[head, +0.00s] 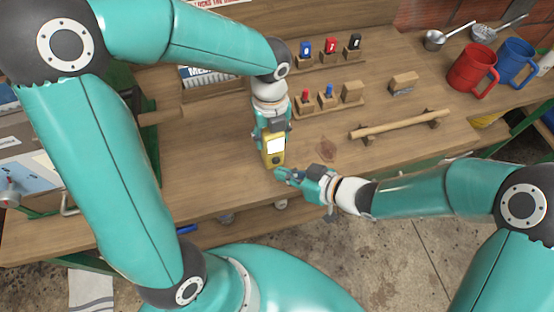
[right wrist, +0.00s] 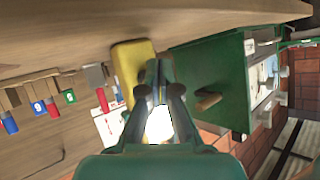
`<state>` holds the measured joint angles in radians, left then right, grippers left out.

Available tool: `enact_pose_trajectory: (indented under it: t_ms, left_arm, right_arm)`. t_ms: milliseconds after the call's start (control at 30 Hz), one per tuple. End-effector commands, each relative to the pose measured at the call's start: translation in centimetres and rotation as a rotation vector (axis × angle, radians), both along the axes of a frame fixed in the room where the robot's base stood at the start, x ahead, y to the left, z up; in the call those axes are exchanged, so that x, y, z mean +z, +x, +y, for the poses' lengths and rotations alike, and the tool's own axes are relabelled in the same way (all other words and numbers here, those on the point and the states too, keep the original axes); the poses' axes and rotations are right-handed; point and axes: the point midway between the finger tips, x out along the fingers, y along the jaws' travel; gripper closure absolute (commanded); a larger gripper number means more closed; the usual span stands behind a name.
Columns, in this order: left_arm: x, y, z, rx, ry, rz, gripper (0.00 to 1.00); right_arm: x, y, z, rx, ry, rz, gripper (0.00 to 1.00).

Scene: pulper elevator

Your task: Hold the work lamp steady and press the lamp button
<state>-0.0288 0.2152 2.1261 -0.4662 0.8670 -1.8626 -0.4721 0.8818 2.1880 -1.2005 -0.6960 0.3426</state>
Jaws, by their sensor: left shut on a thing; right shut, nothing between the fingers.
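The yellow work lamp (head: 268,160) stands upright over the front part of the wooden bench, with a bright white panel and a dark round spot below it that looks like the lamp button (head: 276,160). My left gripper (head: 272,130) comes from above and is shut on the upper part of the lamp. My right gripper (head: 281,174) is shut and empty, its tips just below and beside the lamp's lower end. In the right wrist view the lamp (right wrist: 128,60) lies just beyond the closed fingertips (right wrist: 158,68). Whether they touch it, I cannot tell.
On the wooden bench (head: 210,180), small blocks with coloured pieces (head: 325,100) stand behind the lamp. A wooden bar (head: 395,125) lies to the right. A red mug (head: 470,70) and a blue mug (head: 514,62) stand at the back right.

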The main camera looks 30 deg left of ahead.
Motion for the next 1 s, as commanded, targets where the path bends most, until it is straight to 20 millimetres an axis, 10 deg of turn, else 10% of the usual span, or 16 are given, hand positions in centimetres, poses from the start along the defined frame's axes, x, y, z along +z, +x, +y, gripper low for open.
enact_pose_trajectory:
  t_ms: [1000]
  left_arm:
    - [0.03,0.01,0.0,0.0,-0.001,-0.001,0.93]
  right_arm:
    - [0.14,0.44,0.7,0.0,0.0,-0.001,1.0]
